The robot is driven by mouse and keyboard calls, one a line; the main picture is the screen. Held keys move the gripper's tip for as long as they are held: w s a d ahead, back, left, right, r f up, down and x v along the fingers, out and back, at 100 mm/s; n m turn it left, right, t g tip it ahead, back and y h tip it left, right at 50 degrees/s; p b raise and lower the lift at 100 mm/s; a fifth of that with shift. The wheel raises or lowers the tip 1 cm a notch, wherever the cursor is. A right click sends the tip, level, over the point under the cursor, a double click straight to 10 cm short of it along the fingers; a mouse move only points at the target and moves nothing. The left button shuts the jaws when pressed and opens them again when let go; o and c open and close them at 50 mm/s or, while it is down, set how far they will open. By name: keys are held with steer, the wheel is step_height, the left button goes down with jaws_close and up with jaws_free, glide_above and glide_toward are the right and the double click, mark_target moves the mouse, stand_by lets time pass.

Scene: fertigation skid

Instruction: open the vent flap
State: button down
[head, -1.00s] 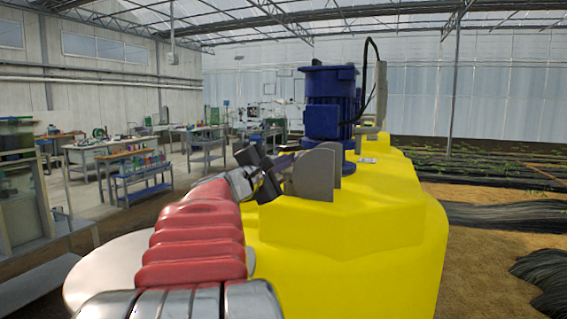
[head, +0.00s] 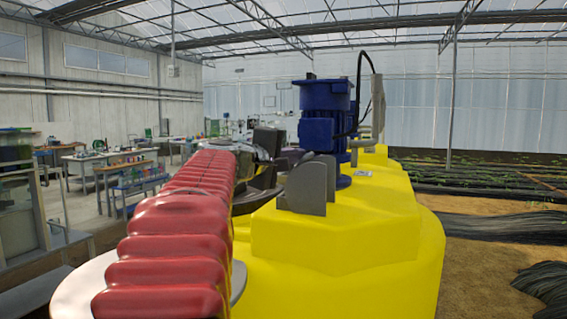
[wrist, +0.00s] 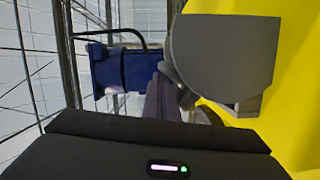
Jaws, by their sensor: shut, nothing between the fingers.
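A grey, round-topped fitting (head: 304,188), which looks like the vent flap, stands on top of the yellow tank (head: 340,235) in the head view. In the wrist view its large grey plate (wrist: 224,58) fills the upper right, close to the camera, with yellow behind it. My gripper (head: 272,145) is beside the fitting, on its far left side in the head view, partly hidden by my arm. In the wrist view my shut, empty fingers (wrist: 163,96) point past the plate's left side. I cannot tell whether they touch it, or how far the flap stands open.
A blue motor (head: 325,120) with a black cable stands on the tank behind the fitting; it also shows in the wrist view (wrist: 125,68). Grey pipework (head: 375,110) rises beyond it. Workbenches (head: 105,165) stand at the left, planted rows at the right.

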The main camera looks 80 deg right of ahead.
steer(key=s+m, duration=0.1)
steer(key=s+r+m, duration=0.1)
steer(key=shift+s+a+r+m+t+y, duration=0.1)
steer(key=shift+s+a+m+t+y, duration=0.2)
steer(key=shift+t, duration=0.1)
steer(key=shift+s+a+r+m+t, duration=0.1)
steer(key=shift+s+a+m+t, duration=0.05)
steer(key=shift+s+m, duration=0.45)
steer(key=shift+s+a+r+m+t, duration=0.1)
steer(key=shift+s+a+m+t, duration=0.05)
steer(key=shift+s+m, duration=0.45)
steer(key=shift+s+a+f+m+t+y, duration=0.15)
steer(key=shift+s+a+m+t, duration=0.1)
steer(key=shift+s+m, duration=0.5)
steer(key=shift+s+a+f+m+t+y, duration=0.15)
steer(key=shift+s+m, duration=0.3)
steer(key=shift+s, duration=0.5)
steer(key=shift+r, duration=0.1)
steer(key=w+a+r, duration=0.5)
steer(key=a, duration=0.3)
steer(key=shift+w+a+r, duration=0.2)
steer(key=shift+w+a, duration=0.1)
